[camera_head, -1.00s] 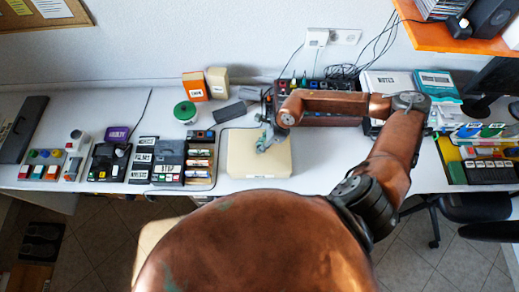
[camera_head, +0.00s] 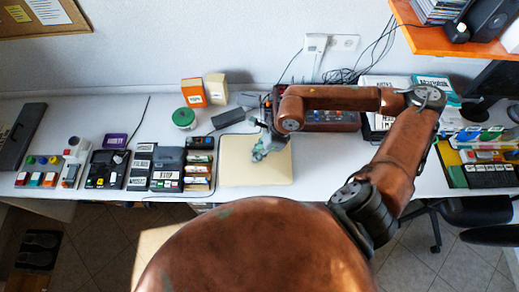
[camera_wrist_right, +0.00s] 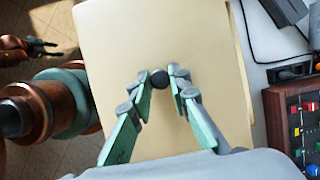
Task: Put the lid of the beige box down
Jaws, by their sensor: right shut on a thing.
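The beige lid (camera_head: 240,172) is a flat square plate above the desk's middle; it fills much of the right wrist view (camera_wrist_right: 110,40). My right gripper (camera_head: 258,155) is over it, its green-grey fingers shut on the dark round knob (camera_wrist_right: 160,78) at the lid's middle. No separate box body shows; anything under the lid is hidden, and I cannot tell how high the lid is. A dark two-fingered gripper, apparently my left one (camera_wrist_right: 43,48), shows at the left of the right wrist view, too small to judge its opening. It is not seen in the head view.
Battery-like items in a rack (camera_head: 200,163) stand close left of the lid. A green-lidded jar (camera_head: 184,118), an orange box (camera_head: 193,92) and a dark grey block (camera_head: 228,117) are behind it. A red-brown control panel (camera_head: 330,121) is behind right. The desk's front edge is near.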

